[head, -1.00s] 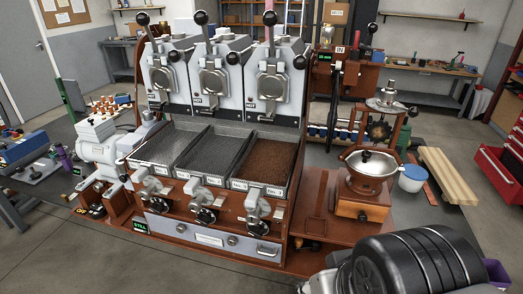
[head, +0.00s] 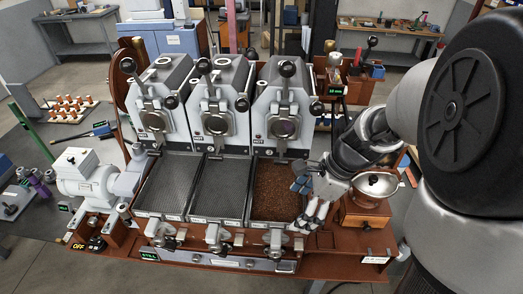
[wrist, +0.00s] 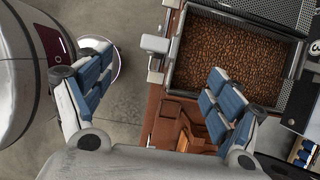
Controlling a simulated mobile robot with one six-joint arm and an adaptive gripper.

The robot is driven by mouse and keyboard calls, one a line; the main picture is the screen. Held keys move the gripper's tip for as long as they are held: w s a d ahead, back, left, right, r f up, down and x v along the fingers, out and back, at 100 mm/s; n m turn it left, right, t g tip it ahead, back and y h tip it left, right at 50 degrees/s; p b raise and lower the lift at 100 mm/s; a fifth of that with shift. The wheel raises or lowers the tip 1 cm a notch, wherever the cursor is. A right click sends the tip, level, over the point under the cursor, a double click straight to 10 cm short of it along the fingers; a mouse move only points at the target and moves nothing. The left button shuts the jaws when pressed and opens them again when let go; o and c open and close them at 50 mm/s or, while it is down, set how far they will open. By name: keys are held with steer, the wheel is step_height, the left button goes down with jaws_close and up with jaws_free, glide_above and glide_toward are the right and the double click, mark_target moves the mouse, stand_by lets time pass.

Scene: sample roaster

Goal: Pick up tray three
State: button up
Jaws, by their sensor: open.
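Three trays sit side by side in front of the roaster drums in the head view. The right-hand tray (head: 273,224), seemingly tray three, holds brown beans (head: 277,192); its label is too small to read. The left tray (head: 160,190) and middle tray (head: 217,190) look grey and empty. My gripper (head: 307,195) is open and empty, over the right edge of the bean tray. In the wrist view, the fingers of my gripper (wrist: 157,68) are spread wide. The right finger overlaps the beans (wrist: 236,45) and the tray's rim (wrist: 298,62); the left is over floor.
A round silver bowl on a wooden grinder (head: 374,187) stands close right of my gripper. Black-knobbed roaster drums (head: 284,110) rise behind the trays. Handled metal fittings (head: 217,235) line the front. A white motor unit (head: 85,178) stands at left.

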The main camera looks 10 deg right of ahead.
steer(key=b, duration=0.3)
glide_above(276, 234)
steer(key=d, duration=0.1)
steer(key=f, duration=1)
steer(key=shift+s+d, duration=0.15)
steer(key=shift+s, duration=0.2)
steer(key=b+x, duration=0.1)
steer(key=x, duration=0.1)
steer(key=d+b+x, duration=0.1)
steer(key=x, duration=0.1)
steer(key=shift+s+a+f, duration=0.1)
steer(key=shift+a+f, duration=0.05)
steer(key=shift+f, duration=0.25)
steer(key=shift+a+f, duration=0.25)
steer(key=shift+f, duration=0.15)
steer(key=shift+r, duration=0.1)
steer(key=c, duration=1.5)
